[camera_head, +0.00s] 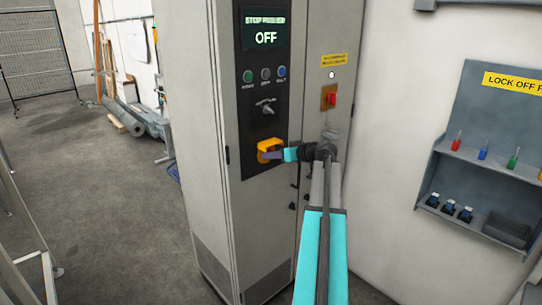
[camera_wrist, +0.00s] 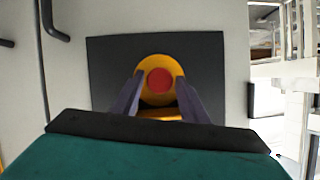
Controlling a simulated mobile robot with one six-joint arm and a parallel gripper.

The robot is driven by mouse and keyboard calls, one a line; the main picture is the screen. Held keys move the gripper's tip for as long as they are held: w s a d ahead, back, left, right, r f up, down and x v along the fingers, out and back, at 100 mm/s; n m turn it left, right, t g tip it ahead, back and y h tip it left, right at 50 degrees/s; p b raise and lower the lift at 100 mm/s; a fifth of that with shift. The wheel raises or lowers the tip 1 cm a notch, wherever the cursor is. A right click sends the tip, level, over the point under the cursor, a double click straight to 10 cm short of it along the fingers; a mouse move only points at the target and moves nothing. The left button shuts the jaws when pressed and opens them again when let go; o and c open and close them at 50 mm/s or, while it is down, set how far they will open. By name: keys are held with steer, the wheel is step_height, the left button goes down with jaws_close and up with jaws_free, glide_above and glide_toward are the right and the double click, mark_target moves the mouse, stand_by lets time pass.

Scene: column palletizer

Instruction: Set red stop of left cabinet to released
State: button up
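The red stop (camera_wrist: 160,80) is a round red button in a yellow housing (camera_wrist: 158,63) on a dark panel, seen face-on in the wrist view. In the head view the yellow housing (camera_head: 265,145) sits low on the grey cabinet (camera_head: 225,140), and its red face is hidden. The cabinet display (camera_head: 265,30) reads "STOP PRESSED" and "OFF". My gripper (camera_head: 270,156) is at the stop. In the wrist view its two fingers are apart, one on each side of the red button, with tips over the housing's edges. I see gaps between them and the red button; contact with the housing is unclear.
Above the stop are a grey selector handle (camera_head: 265,107) and several small round buttons (camera_head: 265,75). A red switch (camera_head: 331,98) on a yellow plate is on the cabinet part to the right. A lock-off shelf (camera_head: 480,160) hangs on the right wall. The floor at left is open.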

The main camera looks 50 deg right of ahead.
steer(key=shift+c, duration=0.2)
jaws_close()
steer(key=shift+s+f+b, duration=0.1)
steer(key=shift+s+b, duration=0.9)
steer(key=shift+b, duration=0.1)
steer(key=shift+o, duration=0.2)
jaws_free()
steer(key=shift+s, duration=0.1)
